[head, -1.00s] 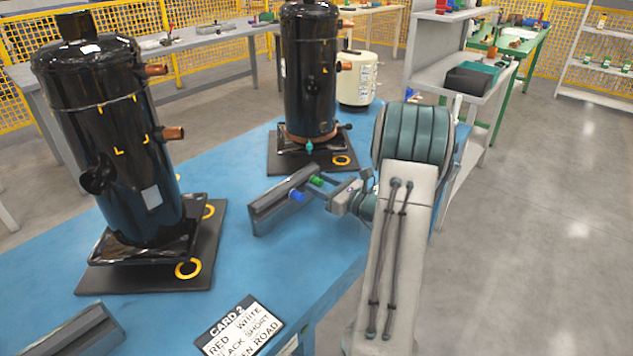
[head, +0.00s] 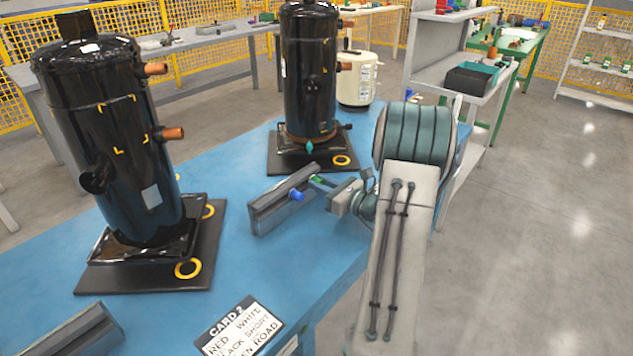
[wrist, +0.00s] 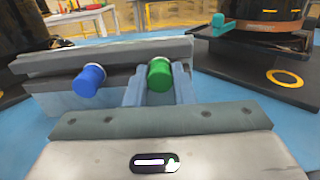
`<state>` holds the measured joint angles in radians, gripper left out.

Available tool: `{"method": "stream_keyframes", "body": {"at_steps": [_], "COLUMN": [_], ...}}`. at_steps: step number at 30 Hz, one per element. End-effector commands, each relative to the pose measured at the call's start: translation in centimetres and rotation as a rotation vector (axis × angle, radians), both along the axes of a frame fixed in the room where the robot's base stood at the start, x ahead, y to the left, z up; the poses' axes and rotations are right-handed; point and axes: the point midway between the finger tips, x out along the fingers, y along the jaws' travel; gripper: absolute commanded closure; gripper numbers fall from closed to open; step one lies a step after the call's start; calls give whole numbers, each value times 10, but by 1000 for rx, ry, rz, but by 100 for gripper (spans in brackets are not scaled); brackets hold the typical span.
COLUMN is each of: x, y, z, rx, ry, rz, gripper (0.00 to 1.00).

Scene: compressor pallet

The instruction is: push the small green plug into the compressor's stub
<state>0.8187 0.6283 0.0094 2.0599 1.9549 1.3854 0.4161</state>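The small green plug (head: 317,180) sits at the grey slotted holder (head: 282,200) on the blue table. In the wrist view the green plug (wrist: 160,75) stands between my two fingers, which flank it closely with no clear gap. My gripper (head: 325,186) is shut on it at the holder. The near black compressor (head: 110,140) has copper stubs, an upper one (head: 156,69) and a lower one (head: 172,134). The far black compressor (head: 308,75) also has copper stubs, including one (head: 344,66) on its right side. Which stub is meant does not show.
A blue plug (head: 297,195) sits in the same holder; it is left of my fingers in the wrist view (wrist: 88,80). A card (head: 240,328) and another grey holder (head: 75,335) lie at the table's front. Open blue table lies between holder and near compressor.

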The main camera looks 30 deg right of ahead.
Motion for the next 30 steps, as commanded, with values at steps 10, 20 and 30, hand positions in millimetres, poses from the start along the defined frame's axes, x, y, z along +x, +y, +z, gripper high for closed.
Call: {"method": "stream_keyframes", "body": {"at_steps": [10, 20, 30], "x": [-3, -16, -29], "y": [-1, -6, -10], "z": [0, 0, 0], "rx": [0, -1, 0], "ry": [0, 0, -1], "rz": [0, -1, -1], "gripper": [100, 100, 100]}}
